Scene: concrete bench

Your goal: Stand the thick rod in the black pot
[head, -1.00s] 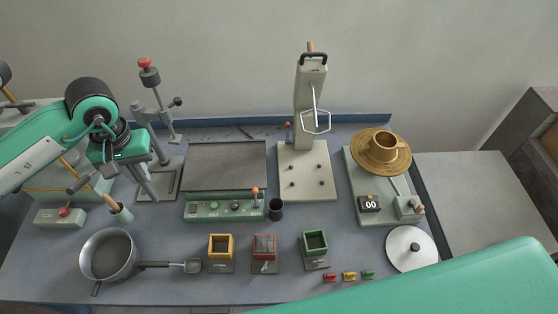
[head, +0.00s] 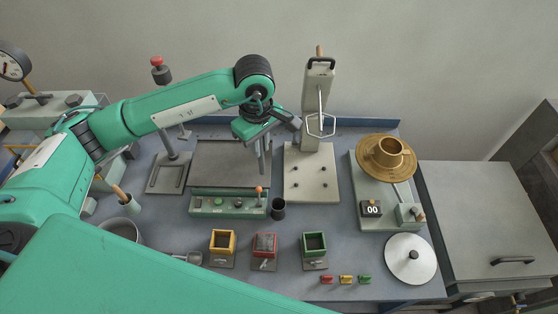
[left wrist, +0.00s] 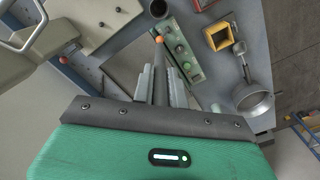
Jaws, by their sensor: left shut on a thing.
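My left gripper (head: 262,160) hangs over the right part of the dark plate, pointing down, behind and a little left of the black pot. It is shut on a grey rod, the thick rod (left wrist: 161,68), which shows between the fingers in the left wrist view. The black pot (head: 278,209) stands upright on the bench, right beside the control panel. The rod is apart from the pot. My right gripper is in neither view.
A pale press stand (head: 312,187) rises behind right. Yellow (head: 222,242), red (head: 264,245) and green (head: 314,244) boxes stand in front. Bare bench lies right of the pot.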

